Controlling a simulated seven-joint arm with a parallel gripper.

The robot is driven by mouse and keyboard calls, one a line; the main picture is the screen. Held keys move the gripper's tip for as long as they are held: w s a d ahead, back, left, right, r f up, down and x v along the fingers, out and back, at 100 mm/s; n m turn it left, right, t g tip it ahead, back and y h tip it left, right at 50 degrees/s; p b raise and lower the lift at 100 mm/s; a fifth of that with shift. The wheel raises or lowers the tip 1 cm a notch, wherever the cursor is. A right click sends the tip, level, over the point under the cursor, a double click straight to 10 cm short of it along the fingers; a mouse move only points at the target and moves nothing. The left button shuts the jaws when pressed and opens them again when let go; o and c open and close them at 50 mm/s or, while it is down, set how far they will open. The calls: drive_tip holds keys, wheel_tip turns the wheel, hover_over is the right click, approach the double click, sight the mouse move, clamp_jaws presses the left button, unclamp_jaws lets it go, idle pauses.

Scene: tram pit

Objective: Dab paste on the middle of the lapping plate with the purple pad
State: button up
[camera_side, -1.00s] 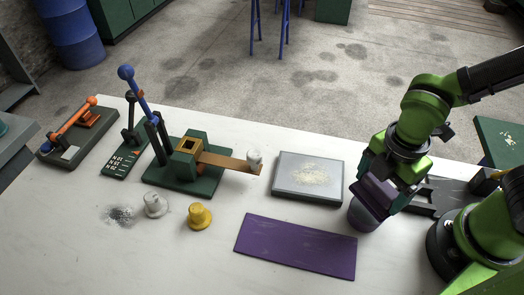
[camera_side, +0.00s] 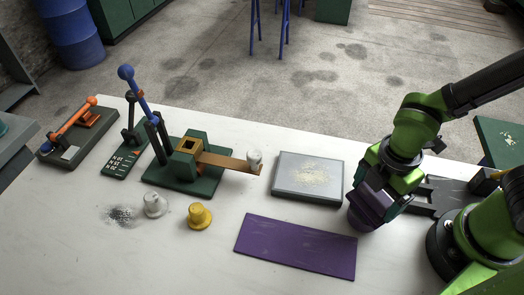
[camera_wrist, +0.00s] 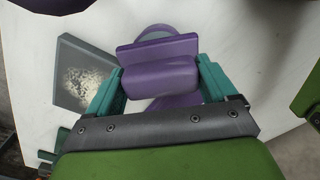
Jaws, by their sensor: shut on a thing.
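The lapping plate (camera_side: 290,163) is a grey square slab on the white bench, left of my gripper. A pale, grainy patch lies on its middle. It also shows at the left of the wrist view (camera_wrist: 68,58). My gripper (camera_side: 378,202) is shut on the purple pad (camera_side: 369,196), right of the plate and apart from it. In the wrist view the pad (camera_wrist: 160,72) sits between the teal fingers of my gripper (camera_wrist: 160,80). A round purple thing with a greyish rim (camera_wrist: 160,32) shows just beyond the pad. I cannot tell whether the pad touches it.
A flat purple mat (camera_side: 296,246) lies in front of the plate. White (camera_side: 154,205) and yellow (camera_side: 199,216) knobs stand nearby.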

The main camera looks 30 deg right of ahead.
drive_tip(key=shift+f, duration=0.5)
idle(0.5)
idle(0.4)
drive_tip(key=shift+r, duration=3.5)
